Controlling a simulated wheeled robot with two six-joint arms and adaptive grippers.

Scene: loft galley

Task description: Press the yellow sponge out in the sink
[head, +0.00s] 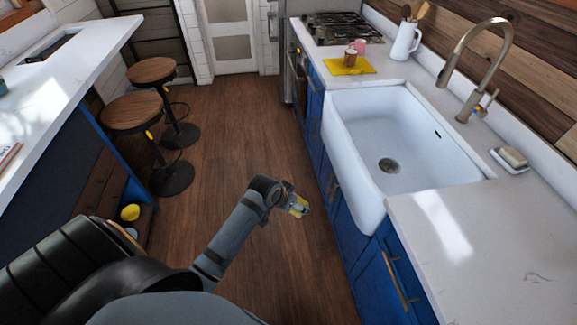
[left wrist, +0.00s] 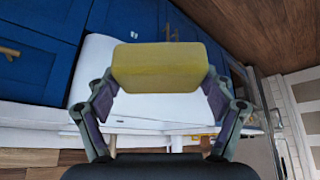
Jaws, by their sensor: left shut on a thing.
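The yellow sponge (left wrist: 160,67) is a block between the fingers of my left gripper (left wrist: 160,84), which is shut on it. In the head view the left gripper (head: 299,205) is over the wooden floor, in front of the blue cabinets and left of the sink, with a bit of yellow sponge showing. The white sink (head: 357,185) is set in the counter at right. Its basin looks empty, with a round drain (head: 389,166) in the bottom. My right gripper is in neither view.
A curved tap (head: 505,27) stands behind the sink. A dish with a tan bar (head: 512,157) is at its right. A yellow mat (head: 338,69) with small cups and a white jug (head: 403,42) lie beyond. Stools (head: 132,108) stand at left. The floor between is clear.

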